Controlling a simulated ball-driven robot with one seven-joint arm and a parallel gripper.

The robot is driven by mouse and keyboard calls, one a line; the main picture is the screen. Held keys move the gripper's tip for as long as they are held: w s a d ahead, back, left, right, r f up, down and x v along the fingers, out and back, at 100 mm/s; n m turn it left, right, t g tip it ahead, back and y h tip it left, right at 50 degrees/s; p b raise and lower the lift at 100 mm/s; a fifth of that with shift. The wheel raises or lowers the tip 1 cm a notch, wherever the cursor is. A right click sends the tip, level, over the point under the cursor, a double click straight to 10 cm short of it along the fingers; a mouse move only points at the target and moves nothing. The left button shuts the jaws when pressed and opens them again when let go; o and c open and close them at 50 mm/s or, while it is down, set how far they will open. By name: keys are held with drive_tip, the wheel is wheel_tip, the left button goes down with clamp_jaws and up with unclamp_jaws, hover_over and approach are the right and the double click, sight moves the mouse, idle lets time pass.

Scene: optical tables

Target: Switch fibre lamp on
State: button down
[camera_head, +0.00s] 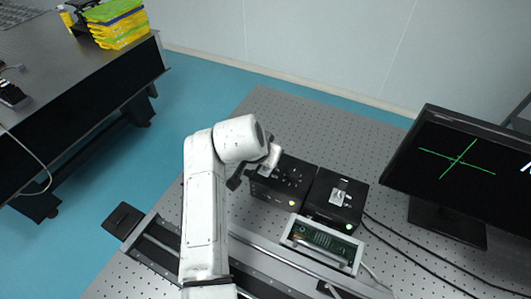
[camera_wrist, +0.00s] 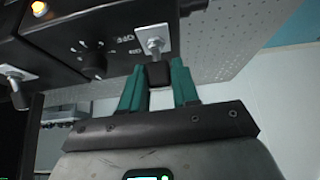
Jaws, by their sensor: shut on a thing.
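A black box with a dial and a lit amber light (camera_head: 292,203) stands on the perforated table, and I take it to be the fibre lamp (camera_head: 284,181). In the wrist view its panel (camera_wrist: 75,30) shows a knob, printed marks, the amber light and a metal toggle switch on a pale plate (camera_wrist: 163,28). My gripper (camera_wrist: 158,82) has its two green fingers on either side of the toggle's black tip (camera_wrist: 158,75) and is shut on it. In the head view my gripper (camera_head: 255,172) is at the left end of this box, partly hidden by my arm.
A second black box (camera_head: 335,195) with a green light stands close on the right. A framed circuit unit (camera_head: 321,243) lies in front, beside a rail. A monitor (camera_head: 465,165) with a green cross stands at right, with cables nearby. Another table (camera_head: 75,75) is at left.

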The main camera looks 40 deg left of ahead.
drive_tip(key=shift+w+a+f+g+h+b, duration=0.15)
drive_tip(key=shift+w+g+h+b, duration=0.25)
drive_tip(key=shift+g, duration=0.8)
drive_tip(key=shift+w+f+g+b, duration=0.15)
drive_tip(key=shift+w+g+b, duration=0.2)
drive_tip(key=shift+g+b, duration=0.7)
drive_tip(key=c, duration=0.9)
unclamp_jaws()
drive_tip(key=r, duration=0.3)
drive_tip(key=r+b, duration=0.1)
drive_tip(key=r, duration=0.3)
drive_tip(key=s+r+b, duration=0.1)
drive_tip(key=r, duration=0.2)
drive_tip(key=shift+r, duration=0.35)
drive_tip(key=shift+s, duration=0.1)
